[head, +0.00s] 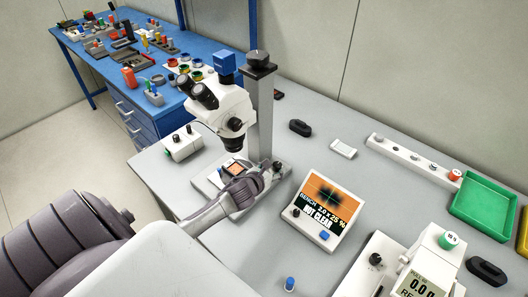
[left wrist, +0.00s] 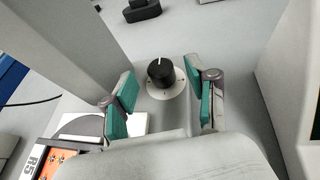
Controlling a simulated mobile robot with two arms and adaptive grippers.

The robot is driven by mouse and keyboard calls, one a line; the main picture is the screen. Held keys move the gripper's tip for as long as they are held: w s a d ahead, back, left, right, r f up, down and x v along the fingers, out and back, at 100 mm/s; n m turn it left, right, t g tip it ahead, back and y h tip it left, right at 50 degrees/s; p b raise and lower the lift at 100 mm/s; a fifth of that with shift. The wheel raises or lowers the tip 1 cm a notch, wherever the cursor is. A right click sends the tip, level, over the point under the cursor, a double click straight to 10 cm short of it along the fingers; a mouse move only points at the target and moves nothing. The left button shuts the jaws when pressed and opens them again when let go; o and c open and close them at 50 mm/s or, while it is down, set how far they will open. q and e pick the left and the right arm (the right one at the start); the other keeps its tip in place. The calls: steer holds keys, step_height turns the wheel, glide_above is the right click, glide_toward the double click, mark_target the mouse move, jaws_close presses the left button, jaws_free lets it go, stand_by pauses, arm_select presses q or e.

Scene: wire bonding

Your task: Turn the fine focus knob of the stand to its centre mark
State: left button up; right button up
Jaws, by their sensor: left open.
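The black fine focus knob (left wrist: 160,74) sits on a pale round dial plate with small marks, on the grey base of the stand (head: 262,112). The white microscope (head: 222,104) hangs on the column. My right gripper is not in view.
A display (head: 330,205) right of the stand shows a blurred dark patch on orange and reads "NOT CLEAR". A white control box (head: 183,143) is at left. A green tray (head: 484,207) and a white knob rail (head: 408,158) are at right. A blue bench (head: 110,62) stands behind.

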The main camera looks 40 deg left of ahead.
arm_select(q)
steer(key=v, duration=0.8)
steer(key=shift+s+r, duration=0.15)
steer(key=shift+s, duration=0.2)
